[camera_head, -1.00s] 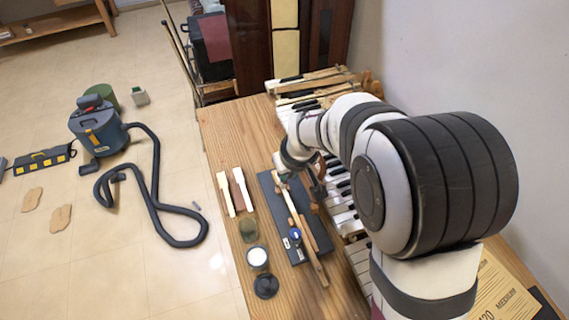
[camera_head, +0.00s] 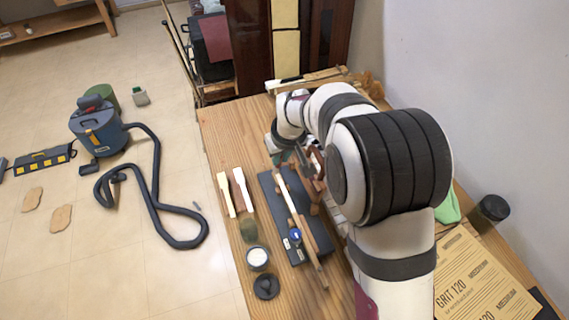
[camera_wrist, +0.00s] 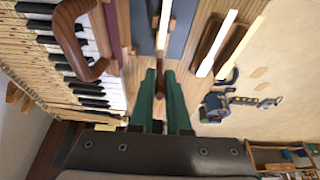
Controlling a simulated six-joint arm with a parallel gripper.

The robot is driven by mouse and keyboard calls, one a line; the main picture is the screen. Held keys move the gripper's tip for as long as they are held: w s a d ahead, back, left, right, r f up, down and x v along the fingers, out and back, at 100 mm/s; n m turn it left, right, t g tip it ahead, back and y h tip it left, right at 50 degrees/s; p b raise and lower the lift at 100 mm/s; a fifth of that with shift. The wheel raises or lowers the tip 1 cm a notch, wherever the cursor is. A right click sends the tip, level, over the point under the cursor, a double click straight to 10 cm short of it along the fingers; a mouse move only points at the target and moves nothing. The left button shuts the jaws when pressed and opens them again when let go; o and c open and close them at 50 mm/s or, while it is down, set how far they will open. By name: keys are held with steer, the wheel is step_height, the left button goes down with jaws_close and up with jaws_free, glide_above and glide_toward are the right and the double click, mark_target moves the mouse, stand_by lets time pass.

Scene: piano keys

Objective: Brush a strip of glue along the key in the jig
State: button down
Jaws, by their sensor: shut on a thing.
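The jig (camera_head: 268,205) is a dark board on the bench, holding a long narrow key (camera_head: 288,198). The key's far part looks pale and its near part is bare wood; I cannot tell whether the pale part is glue. In the wrist view the key (camera_wrist: 165,22) runs away from my gripper. My gripper (camera_wrist: 160,75) has green fingers shut on a brush (camera_wrist: 159,86), whose brown handle shows between them. The brush tip is not clear, so contact with the key cannot be told. The glue pot (camera_head: 257,256), open with white content, stands left of the jig.
A black lid (camera_head: 266,286) and a greenish jar (camera_head: 249,231) stand near the pot. Two pale keys (camera_head: 226,194) lie left of the jig. The piano keyboard (camera_wrist: 100,60) and a brown curved handle (camera_wrist: 75,40) lie on the jig's other side.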

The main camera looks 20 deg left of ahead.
steer(key=shift+r, duration=3.05)
steer(key=shift+r, duration=0.1)
steer(key=shift+r, duration=1.4)
